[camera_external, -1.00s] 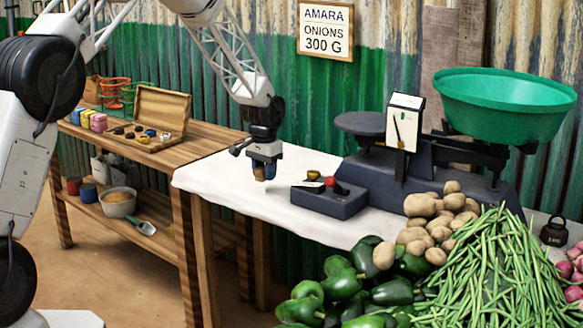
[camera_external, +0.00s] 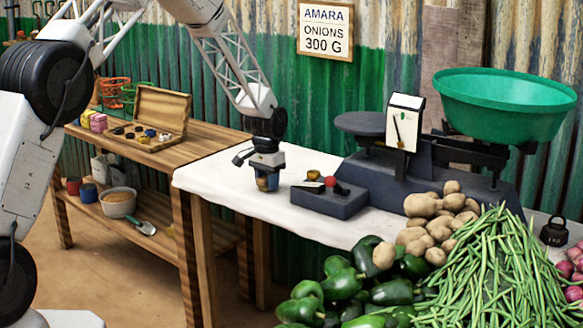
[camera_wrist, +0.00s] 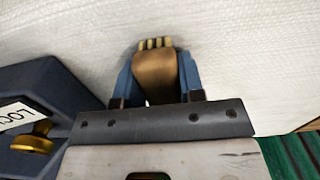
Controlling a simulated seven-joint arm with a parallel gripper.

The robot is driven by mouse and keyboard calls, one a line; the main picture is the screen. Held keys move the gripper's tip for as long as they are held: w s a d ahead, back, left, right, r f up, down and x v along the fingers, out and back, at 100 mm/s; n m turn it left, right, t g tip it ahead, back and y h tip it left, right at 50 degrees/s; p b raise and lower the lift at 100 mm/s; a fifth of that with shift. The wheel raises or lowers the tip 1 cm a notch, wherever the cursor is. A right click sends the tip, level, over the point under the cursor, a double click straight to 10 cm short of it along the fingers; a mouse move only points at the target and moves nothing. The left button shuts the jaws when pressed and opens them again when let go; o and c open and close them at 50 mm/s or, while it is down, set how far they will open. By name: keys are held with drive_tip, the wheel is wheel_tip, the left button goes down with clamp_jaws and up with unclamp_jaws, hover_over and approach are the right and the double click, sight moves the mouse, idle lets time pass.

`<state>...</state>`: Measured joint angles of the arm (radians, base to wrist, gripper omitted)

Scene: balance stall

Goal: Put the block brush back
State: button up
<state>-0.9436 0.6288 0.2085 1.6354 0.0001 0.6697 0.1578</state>
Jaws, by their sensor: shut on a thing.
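The block brush (camera_wrist: 155,72) has a rounded brown wooden body and short pale-yellow bristle tufts at its far end in the wrist view. My gripper (camera_wrist: 154,80) is shut on it, with a blue finger on each side. In the external view my gripper (camera_external: 267,184) is low over the left part of the white-covered table, left of the dark blue block. The brush is mostly hidden by the fingers there. I cannot tell whether it touches the cloth.
The dark blue block (camera_external: 328,202) has a red knob and a brass piece. Behind it stands the balance (camera_external: 440,165) with its green pan (camera_external: 505,108). Vegetables fill the right front. A wooden bench (camera_external: 205,146) with an open weight box (camera_external: 160,113) is left. White cloth (camera_external: 225,180) is clear around my gripper.

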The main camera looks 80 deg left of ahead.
drive_tip(key=shift+f, duration=0.3)
drive_tip(key=o, duration=1)
drive_tip(key=shift+c, duration=0.2)
drive_tip(key=shift+r, duration=0.2)
wheel_tip(320, 180, up, 12)
idle(0.6)
idle(0.4)
